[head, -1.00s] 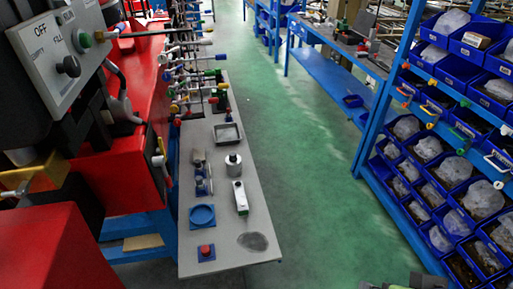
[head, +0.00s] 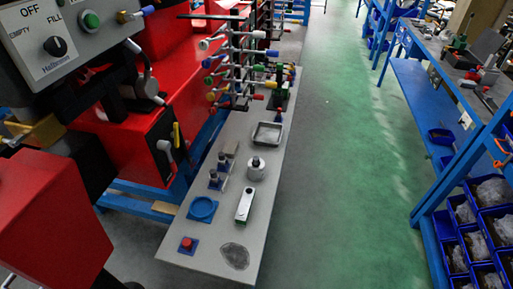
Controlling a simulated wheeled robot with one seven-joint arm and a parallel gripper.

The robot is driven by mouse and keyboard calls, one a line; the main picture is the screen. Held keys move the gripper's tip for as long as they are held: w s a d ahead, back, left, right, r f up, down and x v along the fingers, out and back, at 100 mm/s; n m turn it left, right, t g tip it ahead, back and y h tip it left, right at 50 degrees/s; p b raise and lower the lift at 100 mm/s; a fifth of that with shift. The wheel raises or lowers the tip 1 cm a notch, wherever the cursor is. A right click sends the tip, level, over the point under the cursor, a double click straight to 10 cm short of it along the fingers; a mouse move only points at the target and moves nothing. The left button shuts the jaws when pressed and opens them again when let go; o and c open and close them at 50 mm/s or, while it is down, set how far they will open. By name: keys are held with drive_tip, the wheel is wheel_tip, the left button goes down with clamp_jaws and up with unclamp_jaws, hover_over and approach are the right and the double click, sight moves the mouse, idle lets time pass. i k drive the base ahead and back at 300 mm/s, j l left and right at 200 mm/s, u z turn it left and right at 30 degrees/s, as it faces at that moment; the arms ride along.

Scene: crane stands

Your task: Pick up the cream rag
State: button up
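I cannot make out a cream rag in the head view. A flat dark grey oval patch (head: 235,256) lies at the near end of the long grey bench (head: 225,222); I cannot tell whether it is cloth or a mark. My gripper is not in view, so its state does not show.
The bench carries a red button on a blue base (head: 187,245), a blue ring dish (head: 203,209), a white-green box (head: 244,205), a silver cylinder (head: 256,170) and a black tray (head: 267,135). A red machine (head: 130,130) stands left. Green floor (head: 345,180) is clear; blue bins (head: 490,225) stand right.

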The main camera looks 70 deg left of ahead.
sight(231, 146)
drive_tip(key=i+u, duration=0.5)
drive_tip(key=i+l+u, duration=0.1)
drive_tip(key=i+u, duration=0.4)
drive_tip(key=i+j+u, duration=0.15)
drive_tip(key=i+u, duration=0.7)
drive_tip(key=i, duration=0.15)
drive_tip(key=i+l+u, duration=0.15)
drive_tip(key=i+u, duration=0.45)
drive_tip(key=u, duration=0.3)
drive_tip(key=i+l+u, duration=0.1)
drive_tip(key=u, duration=0.3)
drive_tip(key=i+l+u, duration=0.1)
drive_tip(key=u, duration=0.35)
drive_tip(key=i+l+u, duration=0.15)
drive_tip(key=u, duration=0.25)
drive_tip(key=i+l+u, duration=0.1)
drive_tip(key=l+u, duration=0.15)
drive_tip(key=u, duration=0.2)
drive_tip(key=i+u, duration=0.15)
drive_tip(key=u, duration=0.35)
drive_tip(key=i+l+u, duration=0.1)
drive_tip(key=u, duration=0.4)
drive_tip(key=i+l+u, duration=0.1)
drive_tip(key=u, duration=0.35)
drive_tip(key=l+u, duration=0.2)
drive_tip(key=u, duration=0.3)
drive_tip(key=i+l+u, duration=0.1)
drive_tip(key=l+u, duration=0.15)
drive_tip(key=u, duration=0.25)
